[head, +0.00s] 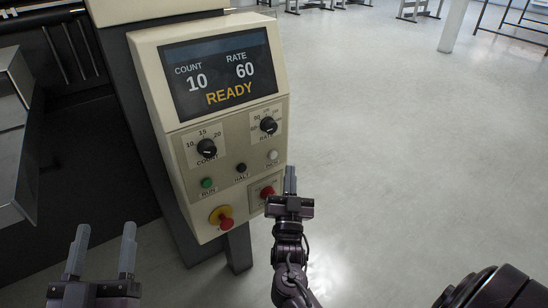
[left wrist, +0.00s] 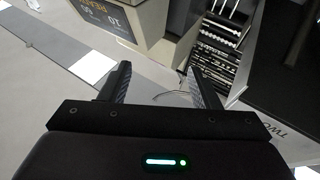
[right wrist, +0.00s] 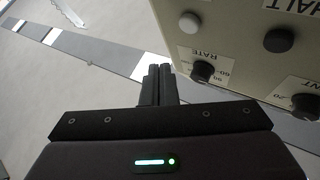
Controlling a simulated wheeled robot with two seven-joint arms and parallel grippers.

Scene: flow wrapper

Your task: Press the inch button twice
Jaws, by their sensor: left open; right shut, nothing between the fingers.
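The inch button (head: 273,155) is a small white round button on the right of the beige control panel (head: 163,105), below the rate knob. It also shows in the right wrist view as a pale round cap (right wrist: 190,22). My right gripper (head: 290,174) is shut and empty, its fingertips just below and right of the inch button in the head view. In the right wrist view the shut fingers (right wrist: 160,70) are apart from the button. My left gripper (head: 101,245) is open and empty at the lower left, away from the panel.
The display (head: 222,73) reads count 10, rate 60, READY. Nearby are the black halt button (head: 241,168), green run button (head: 207,183), count knob (head: 206,148), rate knob (head: 268,125), a red switch (head: 267,192) and a red-on-yellow emergency stop (head: 224,219).

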